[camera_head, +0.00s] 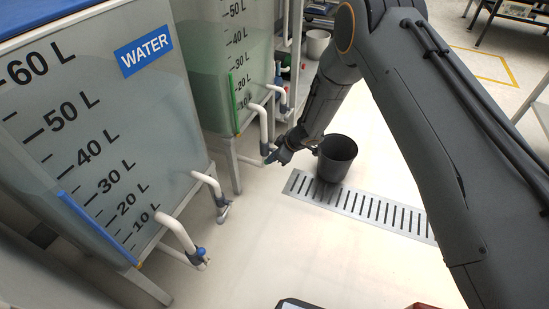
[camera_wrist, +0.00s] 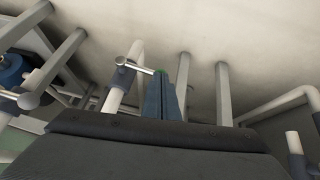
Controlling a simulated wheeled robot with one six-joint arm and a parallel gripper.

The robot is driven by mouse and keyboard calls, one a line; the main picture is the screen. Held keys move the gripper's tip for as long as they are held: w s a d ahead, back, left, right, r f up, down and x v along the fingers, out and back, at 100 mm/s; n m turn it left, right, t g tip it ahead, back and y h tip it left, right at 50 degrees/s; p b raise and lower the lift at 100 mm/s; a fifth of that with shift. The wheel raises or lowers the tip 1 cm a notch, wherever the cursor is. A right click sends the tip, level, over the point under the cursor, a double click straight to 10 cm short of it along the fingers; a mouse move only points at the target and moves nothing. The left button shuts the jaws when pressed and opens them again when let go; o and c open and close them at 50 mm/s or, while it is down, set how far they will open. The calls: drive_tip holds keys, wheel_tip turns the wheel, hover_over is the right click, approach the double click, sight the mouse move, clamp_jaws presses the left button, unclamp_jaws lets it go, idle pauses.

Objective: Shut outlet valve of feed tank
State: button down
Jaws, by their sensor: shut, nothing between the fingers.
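A tank of green liquid (camera_head: 218,75) stands behind the tank labelled WATER (camera_head: 120,110); no label naming a feed tank is readable. White outlet pipes (camera_head: 262,125) come from the green tank's lower front. My gripper (camera_head: 272,157) is low beside these pipes. In the wrist view my gripper's dark blue fingers (camera_wrist: 163,98) are together, with nothing held. Just left of them is a pipe with a grey valve collar (camera_wrist: 124,75) and a silver lever (camera_wrist: 141,69) pointing toward the fingertips. A small green bit shows at the tips; whether lever and fingers touch, I cannot tell.
A dark bucket (camera_head: 337,158) stands by the slotted floor drain (camera_head: 375,212), close to my gripper. The water tank's outlet pipes (camera_head: 178,236) jut out in front. Another silver lever (camera_wrist: 30,98) is at the wrist view's left. The pale floor in the middle is clear.

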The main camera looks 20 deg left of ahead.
drive_tip(key=shift+s+a+f, duration=0.15)
drive_tip(key=shift+f, duration=0.3)
drive_tip(key=shift+s+a+f, duration=0.1)
drive_tip(key=shift+s+f, duration=0.05)
drive_tip(key=shift+f, duration=0.25)
drive_tip(key=shift+a, duration=0.1)
drive_tip(key=shift+r, duration=0.2)
drive_tip(key=s+p+v, duration=0.1)
drive_tip(key=p+v, duration=0.5)
drive_tip(key=v, duration=0.8)
drive_tip(key=shift+r+p, duration=0.3)
